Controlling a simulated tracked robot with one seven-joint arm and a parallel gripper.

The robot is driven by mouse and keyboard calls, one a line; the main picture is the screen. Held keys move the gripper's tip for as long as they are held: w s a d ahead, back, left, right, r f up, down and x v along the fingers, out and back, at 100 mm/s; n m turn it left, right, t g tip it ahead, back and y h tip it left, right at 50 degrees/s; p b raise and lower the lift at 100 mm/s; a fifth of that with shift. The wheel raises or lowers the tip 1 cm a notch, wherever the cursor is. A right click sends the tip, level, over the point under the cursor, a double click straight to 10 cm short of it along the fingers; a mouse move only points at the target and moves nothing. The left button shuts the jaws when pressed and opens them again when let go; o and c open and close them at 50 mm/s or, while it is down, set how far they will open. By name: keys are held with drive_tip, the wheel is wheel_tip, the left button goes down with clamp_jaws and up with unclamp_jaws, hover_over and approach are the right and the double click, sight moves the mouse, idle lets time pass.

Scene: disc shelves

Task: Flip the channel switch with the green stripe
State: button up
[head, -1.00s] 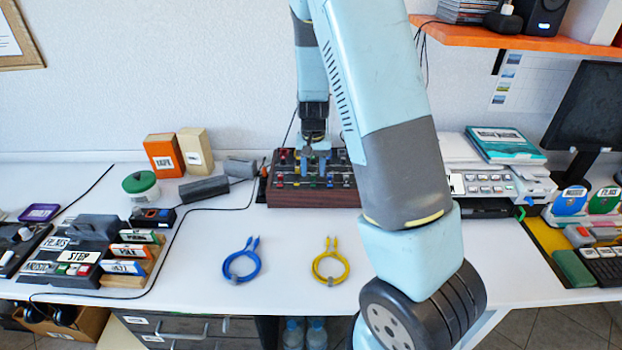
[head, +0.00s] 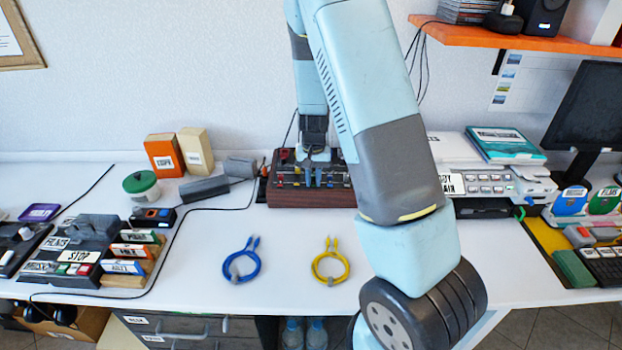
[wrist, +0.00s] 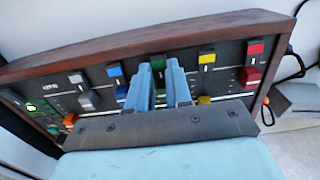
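The switch panel (head: 310,198) is a dark box with a wooden rim on the desk by the wall. In the wrist view its face (wrist: 228,72) carries a row of coloured stripes with switches below them. The green stripe (wrist: 158,62) shows between my fingertips, with part of the green switch (wrist: 160,84) below it. My gripper (wrist: 160,72) points at the panel, its two blue fingers apart on either side of the green switch. Contact with the switch cannot be made out. In the head view my gripper (head: 318,180) is over the panel.
The blue switch (wrist: 121,93) and yellow switch (wrist: 204,100) sit close beside my fingers; a red switch (wrist: 249,77) and grey switch (wrist: 88,101) lie farther out. Blue cable (head: 242,262) and yellow cable (head: 330,265) lie in front on open desk.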

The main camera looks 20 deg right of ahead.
clamp_jaws()
drive_tip(key=shift+a, duration=0.1)
drive_tip(key=shift+s+t, duration=0.2)
drive_tip(key=shift+t, duration=0.6)
drive_tip(key=shift+h, duration=0.3)
drive_tip(key=shift+a, duration=0.1)
drive_tip(key=o, duration=0.6)
unclamp_jaws()
